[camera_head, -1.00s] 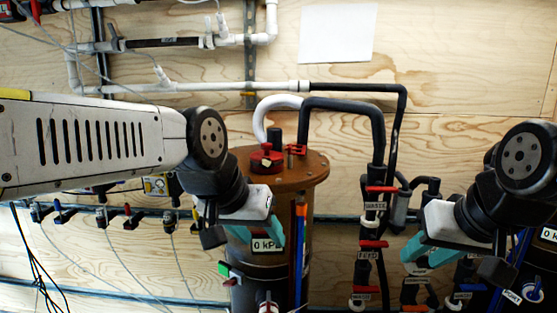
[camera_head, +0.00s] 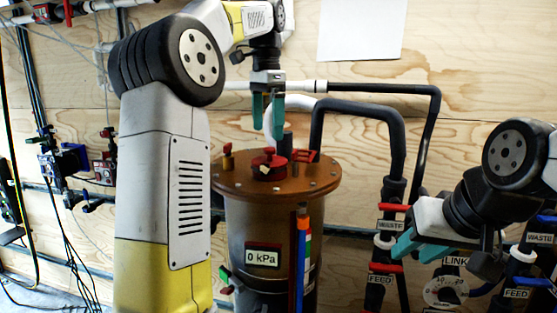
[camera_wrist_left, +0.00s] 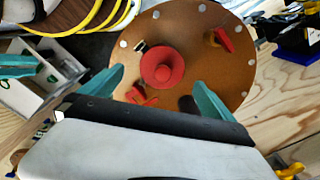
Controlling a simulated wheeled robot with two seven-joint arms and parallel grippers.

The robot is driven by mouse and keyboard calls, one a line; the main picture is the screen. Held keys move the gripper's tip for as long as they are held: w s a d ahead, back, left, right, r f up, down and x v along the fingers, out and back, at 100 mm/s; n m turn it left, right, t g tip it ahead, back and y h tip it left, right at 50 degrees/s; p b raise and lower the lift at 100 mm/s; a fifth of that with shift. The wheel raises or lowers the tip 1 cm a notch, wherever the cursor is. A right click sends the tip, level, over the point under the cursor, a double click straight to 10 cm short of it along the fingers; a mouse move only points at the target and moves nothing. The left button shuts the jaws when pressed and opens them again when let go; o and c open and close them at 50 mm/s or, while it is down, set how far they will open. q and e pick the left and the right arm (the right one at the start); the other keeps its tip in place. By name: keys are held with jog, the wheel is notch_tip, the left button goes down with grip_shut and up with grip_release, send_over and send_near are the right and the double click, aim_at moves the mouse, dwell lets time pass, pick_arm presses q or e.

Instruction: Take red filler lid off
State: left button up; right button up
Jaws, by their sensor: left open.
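The red filler lid (camera_head: 268,163) sits on the brown round top plate (camera_head: 228,186) of the upright filter vessel, and it also shows in the left wrist view (camera_wrist_left: 162,66) as a red disc with a raised centre knob. My left gripper (camera_head: 267,112) points down above the lid, open and empty. In the left wrist view its teal fingertips (camera_wrist_left: 160,92) stand apart, with the lid beyond and between them. My right gripper (camera_head: 412,246) is to the right of the vessel near the pipes, its teal fingers apart and empty.
A red-handled valve (camera_head: 305,155) and a small brass fitting with a red top (camera_head: 228,156) stand beside the lid. A black hose (camera_head: 375,112) arches up behind the plate. Labelled pipes and valves crowd the right.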

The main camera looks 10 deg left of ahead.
aim_at(267, 148)
pick_arm(q)
jog(key=shift+w+a+f, duration=0.1)
jog(key=shift+w+f, duration=0.1)
jog(key=shift+f, duration=0.05)
jog(key=shift+w+f, duration=0.2)
jog(key=shift+f, duration=3.4)
jog(key=c, duration=1.2)
